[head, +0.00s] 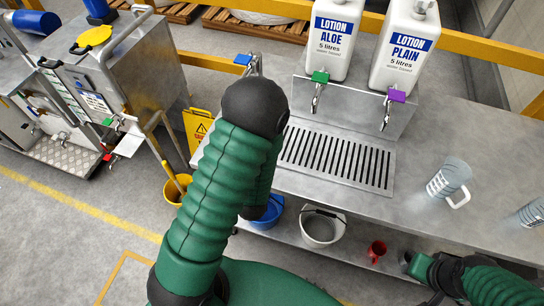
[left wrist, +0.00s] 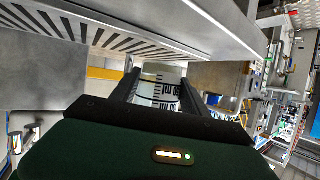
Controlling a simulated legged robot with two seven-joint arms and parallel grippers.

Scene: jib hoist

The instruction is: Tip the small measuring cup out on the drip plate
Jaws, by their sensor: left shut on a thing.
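My left gripper (left wrist: 159,80) is shut on a clear measuring cup (left wrist: 160,92) with black scale marks, seen between its fingers in the left wrist view. In the head view my left arm hides both gripper and cup. I cannot tell the cup's tilt or whether it holds liquid. The slotted steel drip plate (head: 338,158) lies on the bench below two taps; its slots show at upper left in the left wrist view (left wrist: 120,28). My right gripper (head: 413,263) is low at the bench's front edge, and its jaws are unclear.
A clear jug with a handle (head: 447,180) stands on the bench, another (head: 532,212) at the right edge. Two lotion bottles (head: 332,40) (head: 402,48) stand behind. A grey bucket (head: 320,228), blue bucket (head: 268,212) and red mug (head: 376,251) are on the lower shelf.

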